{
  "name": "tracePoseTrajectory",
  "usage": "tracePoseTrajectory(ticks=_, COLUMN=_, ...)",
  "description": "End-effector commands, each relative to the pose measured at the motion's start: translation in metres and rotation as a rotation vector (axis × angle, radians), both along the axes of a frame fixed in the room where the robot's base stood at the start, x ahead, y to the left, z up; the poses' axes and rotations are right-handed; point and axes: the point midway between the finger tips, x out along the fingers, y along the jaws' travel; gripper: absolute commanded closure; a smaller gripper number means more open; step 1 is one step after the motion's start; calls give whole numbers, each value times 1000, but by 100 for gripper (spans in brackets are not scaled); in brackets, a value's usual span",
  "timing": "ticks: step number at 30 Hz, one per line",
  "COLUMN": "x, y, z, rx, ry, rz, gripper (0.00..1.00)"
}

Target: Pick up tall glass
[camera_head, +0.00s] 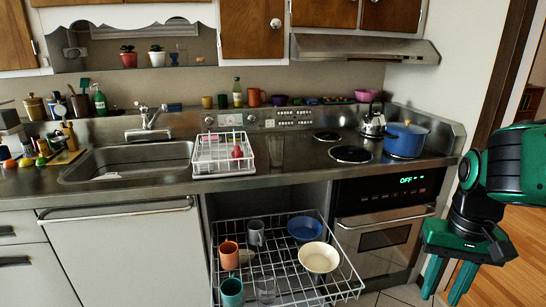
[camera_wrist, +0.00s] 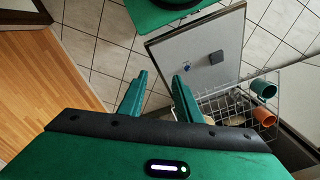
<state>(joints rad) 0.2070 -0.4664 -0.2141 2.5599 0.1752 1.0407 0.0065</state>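A tall clear glass (camera_head: 276,151) stands upright on the counter, just right of the white dish rack. It is faint against the steel. Another clear glass (camera_head: 266,290) stands in the pulled-out dishwasher rack (camera_head: 330,286), near its front. My gripper (camera_head: 447,285) is at the far right in the head view, low in front of the oven side and well away from both glasses. Its fingers point down. In the wrist view my gripper (camera_wrist: 160,80) is open, with nothing between the fingertips. No tall glass can be made out in the wrist view.
The dishwasher rack holds an orange mug (camera_head: 229,255), a grey mug (camera_head: 255,233), a teal mug (camera_head: 231,291), a blue bowl (camera_head: 305,228) and a cream bowl (camera_head: 319,257). The white dish rack (camera_head: 222,154) is on the counter. A blue pot (camera_head: 406,139) and kettle (camera_head: 373,121) stand on the hob.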

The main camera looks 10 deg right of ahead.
Motion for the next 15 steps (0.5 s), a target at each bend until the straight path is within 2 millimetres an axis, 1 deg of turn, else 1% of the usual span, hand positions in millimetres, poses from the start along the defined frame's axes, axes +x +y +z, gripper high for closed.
tracePoseTrajectory(ticks=4, x=0, y=0, z=0, rx=0, ry=0, rz=0, gripper=69)
tracePoseTrajectory(ticks=5, x=0, y=0, z=0, rx=0, ry=0, rz=0, gripper=62)
tracePoseTrajectory(ticks=6, x=-2, y=0, z=1, rx=-1, ry=-3, rz=3, gripper=52)
tracePoseTrajectory(ticks=7, x=-7, y=0, z=5, rx=-2, ry=-14, rz=7, gripper=45)
tracePoseTrajectory(ticks=8, x=-6, y=-1, z=6, rx=-4, ry=-21, rz=11, gripper=38)
tracePoseTrajectory(ticks=9, x=0, y=-3, z=8, rx=-8, ry=-28, rz=22, gripper=35)
tracePoseTrajectory(ticks=11, x=16, y=-6, z=11, rx=-21, ry=-46, rz=51, gripper=35)
tracePoseTrajectory(ticks=14, x=61, y=-11, z=18, rx=-46, ry=-91, rz=131, gripper=35)
tracePoseTrajectory(ticks=15, x=84, y=-13, z=21, rx=-57, ry=-116, rz=173, gripper=35)
